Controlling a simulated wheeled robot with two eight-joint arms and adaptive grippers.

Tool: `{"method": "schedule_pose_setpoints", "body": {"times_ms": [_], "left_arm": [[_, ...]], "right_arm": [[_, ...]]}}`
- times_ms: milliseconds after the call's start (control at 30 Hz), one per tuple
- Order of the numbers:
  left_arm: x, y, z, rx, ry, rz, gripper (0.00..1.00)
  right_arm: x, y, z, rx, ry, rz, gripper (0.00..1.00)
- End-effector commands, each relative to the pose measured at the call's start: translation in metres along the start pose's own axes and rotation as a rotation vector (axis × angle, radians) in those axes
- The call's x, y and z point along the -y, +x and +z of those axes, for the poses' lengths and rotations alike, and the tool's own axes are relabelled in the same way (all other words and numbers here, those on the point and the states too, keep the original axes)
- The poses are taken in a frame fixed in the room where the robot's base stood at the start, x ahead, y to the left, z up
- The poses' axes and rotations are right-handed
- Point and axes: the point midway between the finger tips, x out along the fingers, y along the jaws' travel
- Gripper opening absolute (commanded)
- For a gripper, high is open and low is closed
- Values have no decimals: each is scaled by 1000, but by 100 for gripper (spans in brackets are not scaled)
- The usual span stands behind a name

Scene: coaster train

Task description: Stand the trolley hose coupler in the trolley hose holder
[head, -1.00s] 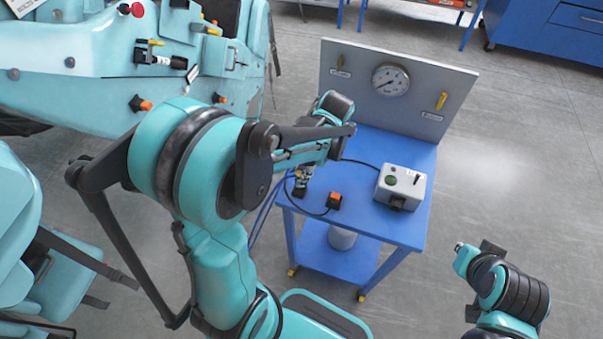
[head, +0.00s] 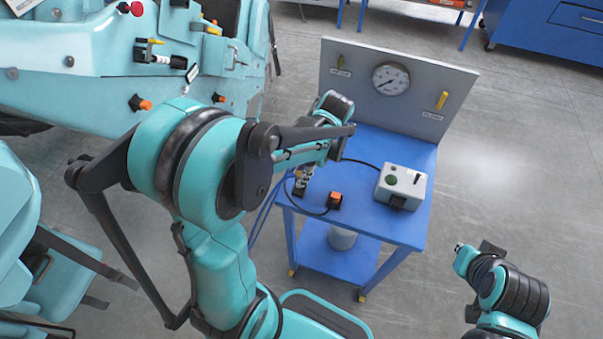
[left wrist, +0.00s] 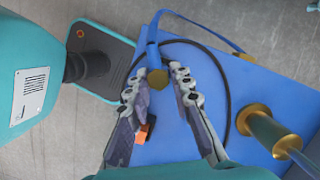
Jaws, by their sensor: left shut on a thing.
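My left gripper (head: 303,182) is over the trolley's front left part in the head view, partly hidden by my arm. In the left wrist view its two fingers (left wrist: 165,85) are on either side of a brass end piece, the trolley hose coupler (left wrist: 157,79). A blue hose (left wrist: 152,48) runs from it. The gripper is shut on the coupler; finger contact is hard to see. My right gripper's fingers do not show.
The blue trolley (head: 400,228) carries a grey gauge panel (head: 440,75), a grey box with a green button (head: 402,186) and an orange-black plug (head: 335,201) on a black cable. A teal machine (head: 95,90) stands at left.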

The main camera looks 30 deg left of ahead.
Motion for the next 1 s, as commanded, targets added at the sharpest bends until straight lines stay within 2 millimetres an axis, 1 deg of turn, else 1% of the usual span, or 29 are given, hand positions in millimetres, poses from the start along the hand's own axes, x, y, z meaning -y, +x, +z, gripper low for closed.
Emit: {"method": "schedule_pose_setpoints", "body": {"times_ms": [1000], "left_arm": [[0,18,-6,0,0,0,0]], "right_arm": [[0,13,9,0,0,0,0]]}}
